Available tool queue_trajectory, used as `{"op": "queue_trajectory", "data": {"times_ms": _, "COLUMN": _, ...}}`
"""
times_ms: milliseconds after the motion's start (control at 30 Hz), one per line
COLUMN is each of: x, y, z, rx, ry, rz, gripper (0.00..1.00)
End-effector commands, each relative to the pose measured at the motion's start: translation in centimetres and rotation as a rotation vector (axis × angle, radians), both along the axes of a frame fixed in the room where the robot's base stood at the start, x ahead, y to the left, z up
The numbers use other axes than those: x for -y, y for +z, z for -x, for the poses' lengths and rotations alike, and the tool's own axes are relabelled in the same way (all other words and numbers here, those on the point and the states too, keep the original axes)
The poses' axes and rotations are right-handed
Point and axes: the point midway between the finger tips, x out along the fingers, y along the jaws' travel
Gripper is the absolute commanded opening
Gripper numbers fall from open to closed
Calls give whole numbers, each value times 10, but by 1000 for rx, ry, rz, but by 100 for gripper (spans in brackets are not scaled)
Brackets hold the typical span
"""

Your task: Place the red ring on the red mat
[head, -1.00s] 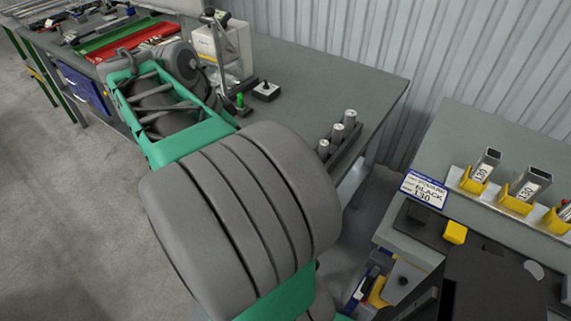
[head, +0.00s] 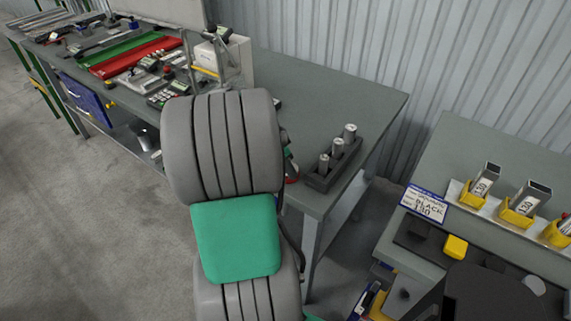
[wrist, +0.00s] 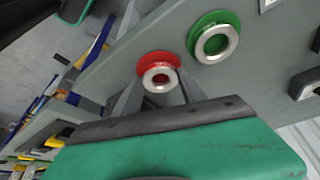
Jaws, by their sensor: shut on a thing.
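The red ring (wrist: 145,64), a silver ring with a red flange, is between the fingers of my gripper (wrist: 158,80) in the wrist view. The gripper is shut on it. In the head view a small red piece of the ring (head: 292,180) shows beside my arm at the table's front edge, and my arm hides most of the gripper. A long red strip, which looks like the red mat (head: 130,57), lies at the far left of the table. I cannot tell whether it is flat or rimmed.
A green-flanged ring (wrist: 224,22) shows beyond the held ring in the wrist view. On the table a green strip (head: 104,48) lies beside the red one, with tools and a white box (head: 238,62) nearby. A dark holder with several cylinders (head: 330,177) stands near the right end.

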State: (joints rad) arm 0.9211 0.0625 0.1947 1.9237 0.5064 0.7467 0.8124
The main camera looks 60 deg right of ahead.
Motion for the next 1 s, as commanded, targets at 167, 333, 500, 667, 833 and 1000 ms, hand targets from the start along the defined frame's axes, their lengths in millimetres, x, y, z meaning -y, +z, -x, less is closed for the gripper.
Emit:
{"op": "queue_trajectory", "data": {"times_ms": 167, "x": 0, "y": -4, "z": 0, "rx": 2, "ry": -1, "rz": 3, "gripper": 0}}
{"op": "queue_trajectory", "data": {"times_ms": 333, "x": 0, "y": -7, "z": 0, "rx": 2, "ry": -1, "rz": 2, "gripper": 0}}
{"op": "queue_trajectory", "data": {"times_ms": 500, "x": 0, "y": -7, "z": 0, "rx": 1, "ry": -1, "rz": 2, "gripper": 59}}
{"op": "queue_trajectory", "data": {"times_ms": 667, "x": 0, "y": -6, "z": 0, "rx": 1, "ry": -1, "rz": 2, "gripper": 70}}
{"op": "queue_trajectory", "data": {"times_ms": 833, "x": 0, "y": -6, "z": 0, "rx": 1, "ry": -1, "rz": 2, "gripper": 70}}
{"op": "queue_trajectory", "data": {"times_ms": 1000, "x": -2, "y": 4, "z": -3, "rx": 3, "ry": 1, "rz": 5, "gripper": 70}}
